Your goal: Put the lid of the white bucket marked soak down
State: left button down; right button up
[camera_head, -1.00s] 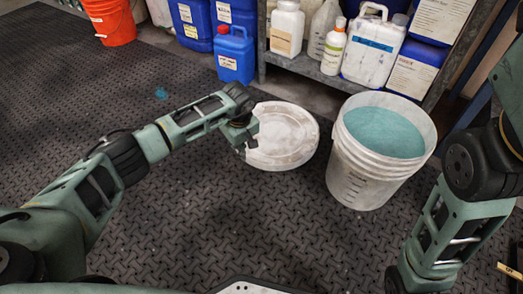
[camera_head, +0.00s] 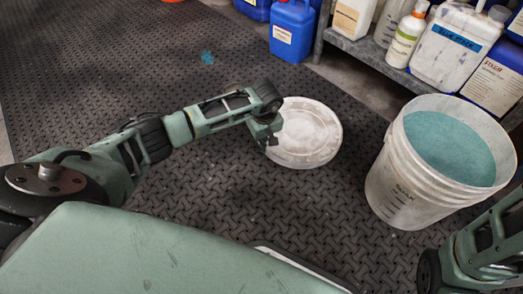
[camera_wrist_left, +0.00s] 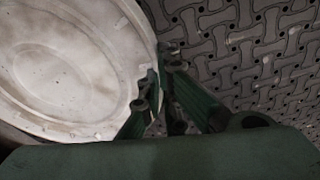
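The round white lid (camera_head: 308,133) is at the middle of the head view, over the dark floor, close to level. It also fills the left of the left wrist view (camera_wrist_left: 65,70). My left gripper (camera_head: 271,141) is shut on the lid's near-left rim; its fingers (camera_wrist_left: 157,95) pinch the edge in the wrist view. How far the lid is above the floor, if at all, I cannot tell. The white bucket marked soak (camera_head: 405,185) stands upright and uncovered to the right, with blue-green content (camera_head: 450,148). My right gripper is out of view; part of its arm shows at lower right.
A grey shelf (camera_head: 365,52) with jugs and bottles, including a white jug (camera_head: 447,48), stands behind the bucket. A blue canister (camera_head: 293,30) stands at the back. The patterned dark floor (camera_head: 120,75) is clear left of the lid and between lid and bucket.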

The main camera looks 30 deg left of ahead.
pick_arm(q)
jog(key=shift+a+f+b, duration=0.15)
jog(key=shift+f+b, duration=1.55)
jog(key=shift+f, duration=0.35)
jog(key=shift+f, duration=0.15)
jog(key=c, duration=2)
grip_release()
jog(key=shift+s, duration=0.1)
